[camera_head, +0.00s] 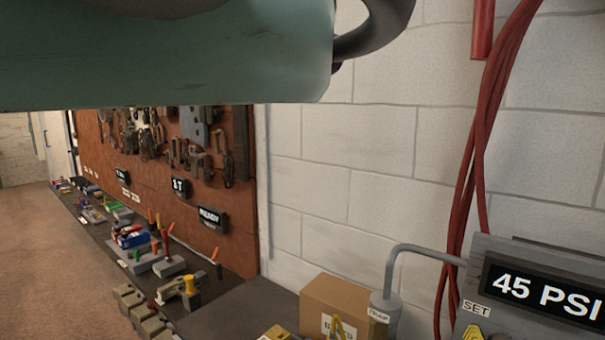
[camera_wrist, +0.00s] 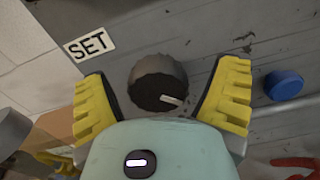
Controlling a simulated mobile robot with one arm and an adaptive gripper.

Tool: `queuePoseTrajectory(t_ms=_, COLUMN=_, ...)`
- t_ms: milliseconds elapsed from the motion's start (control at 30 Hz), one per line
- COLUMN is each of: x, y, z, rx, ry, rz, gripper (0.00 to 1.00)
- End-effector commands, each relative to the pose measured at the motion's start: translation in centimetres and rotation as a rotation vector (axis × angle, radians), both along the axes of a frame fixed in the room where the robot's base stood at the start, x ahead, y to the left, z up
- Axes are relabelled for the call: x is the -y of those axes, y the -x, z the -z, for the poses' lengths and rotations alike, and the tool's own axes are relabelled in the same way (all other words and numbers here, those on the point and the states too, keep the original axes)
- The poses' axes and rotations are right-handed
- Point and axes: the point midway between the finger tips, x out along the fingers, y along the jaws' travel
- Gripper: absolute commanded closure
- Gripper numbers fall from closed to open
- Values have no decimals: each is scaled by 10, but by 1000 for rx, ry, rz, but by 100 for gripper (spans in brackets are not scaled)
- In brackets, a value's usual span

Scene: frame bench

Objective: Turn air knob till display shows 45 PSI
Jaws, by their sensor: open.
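The display (camera_head: 541,293) on the grey panel at the right of the head view reads "45 PSI". The air knob (camera_wrist: 158,82) is a dark round knob with a pale pointer mark, below and right of the "SET" label (camera_wrist: 90,44) in the wrist view. My gripper (camera_wrist: 165,98) has its two yellow ribbed fingers spread, one on each side of the knob. In the head view a bit of yellow finger (camera_head: 473,333) shows below the "SET" label.
A blue button (camera_wrist: 283,84) is just right of the right finger. Red hoses (camera_head: 470,190) hang left of the panel (camera_head: 478,262). A cardboard box (camera_head: 335,296) and grey trap cylinder (camera_head: 384,312) stand beside it. A tool board (camera_head: 235,240) and cluttered bench lie left.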

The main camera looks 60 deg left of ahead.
Motion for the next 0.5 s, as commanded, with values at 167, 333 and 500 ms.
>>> queuePoseTrajectory(t_ms=167, x=-4, y=1, z=-6, rx=47, ry=161, rz=-8, gripper=13)
queuePoseTrajectory(t_ms=333, x=-5, y=2, z=-5, rx=86, ry=298, rz=-7, gripper=13)
queuePoseTrajectory(t_ms=500, x=-5, y=2, z=-5, rx=123, ry=427, rz=-6, gripper=13)
